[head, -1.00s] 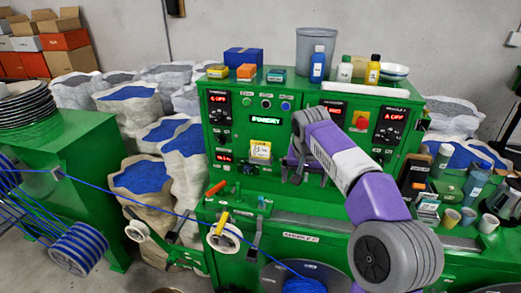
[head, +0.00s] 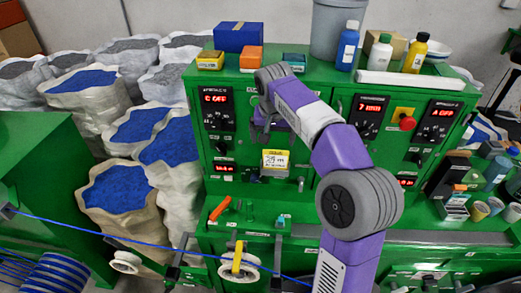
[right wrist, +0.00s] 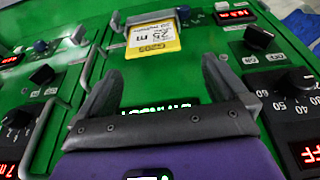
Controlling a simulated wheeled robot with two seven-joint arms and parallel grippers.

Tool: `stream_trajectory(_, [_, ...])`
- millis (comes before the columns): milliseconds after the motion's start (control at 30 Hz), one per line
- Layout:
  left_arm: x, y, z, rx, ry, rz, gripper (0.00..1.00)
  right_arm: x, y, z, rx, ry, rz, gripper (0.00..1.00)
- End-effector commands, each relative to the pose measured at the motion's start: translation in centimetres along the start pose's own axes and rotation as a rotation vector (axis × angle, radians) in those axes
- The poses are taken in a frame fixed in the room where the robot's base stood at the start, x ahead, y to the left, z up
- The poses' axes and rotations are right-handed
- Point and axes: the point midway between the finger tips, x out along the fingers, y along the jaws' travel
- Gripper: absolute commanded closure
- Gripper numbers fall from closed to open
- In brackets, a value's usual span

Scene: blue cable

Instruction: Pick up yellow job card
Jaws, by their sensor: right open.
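The yellow job card (head: 275,161), yellow and white with printed text, is upright on the front of the green control cabinet (head: 235,183). In the right wrist view the card (right wrist: 152,38) hangs under a grey holder at the top. My right gripper (head: 262,128) is open and appears just above and left of the card in the head view, partly hidden by its own arm. In the right wrist view its fingers (right wrist: 162,66) are spread with nothing between them, and the card lies beyond the tips. My left gripper is not in view.
Dials and red displays (head: 217,95) surround the card. Boxes, bottles (head: 347,46) and a grey bin stand on the cabinet top. An orange-handled tool (head: 220,208) and a white spool (head: 238,267) are below. A blue cable (head: 130,238) crosses in front.

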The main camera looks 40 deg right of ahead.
Motion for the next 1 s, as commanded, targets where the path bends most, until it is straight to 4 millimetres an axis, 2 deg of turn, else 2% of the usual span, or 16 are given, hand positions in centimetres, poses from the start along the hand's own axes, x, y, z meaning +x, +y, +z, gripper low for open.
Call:
stream_trajectory(267, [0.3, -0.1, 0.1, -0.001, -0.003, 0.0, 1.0, 2.8, 0.2, 0.0, 0.002, -0.002, 0.002, 0.0])
stream_trajectory(533, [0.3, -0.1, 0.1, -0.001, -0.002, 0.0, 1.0, 6.7, 0.4, -0.2, 0.002, -0.001, 0.002, 0.0])
stream_trajectory(667, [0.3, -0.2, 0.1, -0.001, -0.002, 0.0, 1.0, 7.4, 0.4, -0.2, 0.002, 0.0, 0.0, 0.0])
stream_trajectory(867, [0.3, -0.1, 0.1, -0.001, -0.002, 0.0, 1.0, 7.4, 0.3, -0.2, 0.001, 0.001, 0.0, 0.0])
stream_trajectory(1000, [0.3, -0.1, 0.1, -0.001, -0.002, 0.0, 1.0, 7.4, 0.3, -0.2, 0.001, 0.001, 0.0, 0.21])
